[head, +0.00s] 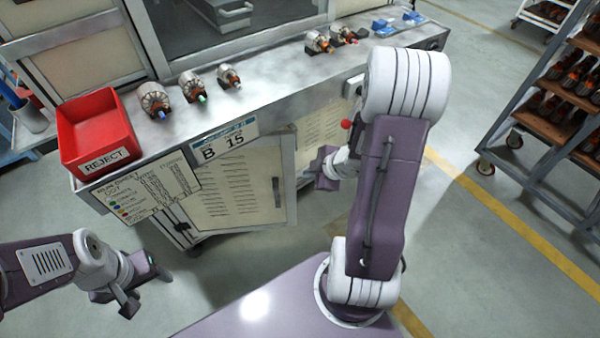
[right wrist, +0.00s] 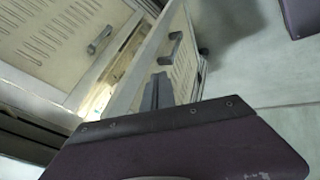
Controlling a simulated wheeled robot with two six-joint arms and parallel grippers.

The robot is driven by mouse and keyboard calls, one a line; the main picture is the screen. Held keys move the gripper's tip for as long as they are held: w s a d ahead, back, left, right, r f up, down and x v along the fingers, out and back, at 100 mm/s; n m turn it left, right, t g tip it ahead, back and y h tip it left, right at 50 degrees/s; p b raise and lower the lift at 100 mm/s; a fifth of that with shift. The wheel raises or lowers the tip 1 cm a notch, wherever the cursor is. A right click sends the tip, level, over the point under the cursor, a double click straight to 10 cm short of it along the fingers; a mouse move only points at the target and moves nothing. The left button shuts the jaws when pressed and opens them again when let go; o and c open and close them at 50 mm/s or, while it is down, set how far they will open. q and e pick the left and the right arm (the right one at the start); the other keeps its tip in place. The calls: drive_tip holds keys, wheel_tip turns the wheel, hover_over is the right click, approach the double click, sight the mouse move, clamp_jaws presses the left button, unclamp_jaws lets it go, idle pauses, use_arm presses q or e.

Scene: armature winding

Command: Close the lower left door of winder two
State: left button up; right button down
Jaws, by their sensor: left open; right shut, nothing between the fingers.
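The lower left door (head: 235,185) is a beige louvred panel under the worktop, with a dark handle (head: 277,192) near its right edge. It stands ajar, swung out from the cabinet. In the right wrist view the door (right wrist: 152,55) shows with its handle (right wrist: 175,45) and a gap beside the cabinet. My right gripper (head: 322,170) is shut and empty, just right of the door's free edge; whether it touches is unclear. Its dark finger (right wrist: 157,92) shows in the right wrist view. My left gripper (head: 142,290) is open and empty, low at the left, apart from the door.
The worktop (head: 270,110) holds a red reject bin (head: 95,130) and several armatures (head: 190,85). A B 15 label (head: 222,145) and a chart (head: 150,190) hang at its front. A wheeled rack (head: 540,110) stands right. Floor (head: 480,230) between is clear.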

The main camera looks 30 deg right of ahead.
drive_tip(key=b, duration=0.5)
approach(288, 171)
wheel_tip(288, 171, down, 4)
drive_tip(key=s+a, duration=0.1)
drive_tip(key=a, duration=0.1)
drive_tip(key=w, duration=0.1)
drive_tip(key=w+d+p, duration=0.1)
drive_tip(key=w, duration=0.1)
drive_tip(key=shift+w+d+r+p, duration=0.15)
drive_tip(key=shift+w+r+p, duration=0.15)
drive_tip(key=shift+r+p, duration=0.1)
